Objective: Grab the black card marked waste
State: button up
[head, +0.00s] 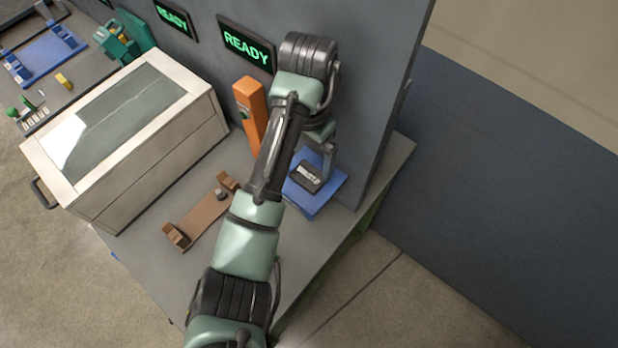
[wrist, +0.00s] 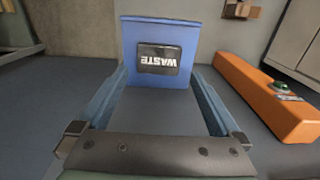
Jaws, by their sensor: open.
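The black card (wrist: 159,59) with white lettering WASTE lies on a blue panel (wrist: 194,33) in the wrist view, upside down to that camera. In the head view the black card (head: 307,178) lies on the blue panel (head: 325,197) at the right end of the grey bench, below my arm. My gripper (wrist: 157,140) shows in the wrist view with its two fingers apart and nothing between them. The card is beyond the fingers, in line with the space between them. In the head view my gripper (head: 323,160) hangs just above the card, partly hidden by my own arm.
An orange post (head: 249,106) stands left of my arm and also shows in the wrist view (wrist: 262,95). A white cabinet with a glass top (head: 190,120) is on the left. A brown fixture (head: 205,215) lies on the bench. A grey wall with READY screens (head: 246,46) stands behind.

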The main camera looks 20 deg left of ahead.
aim_at(307, 176)
jog(key=shift+s+f+p, duration=0.25)
jog(key=shift+f+p, duration=0.3)
jog(key=shift+p, duration=0.05)
notch_tip(307, 176, down, 4)
jog(key=shift+s+f+p, duration=0.1)
jog(key=shift+f+p, duration=0.05)
jog(key=shift+p, duration=0.45)
jog(key=c, duration=1.1)
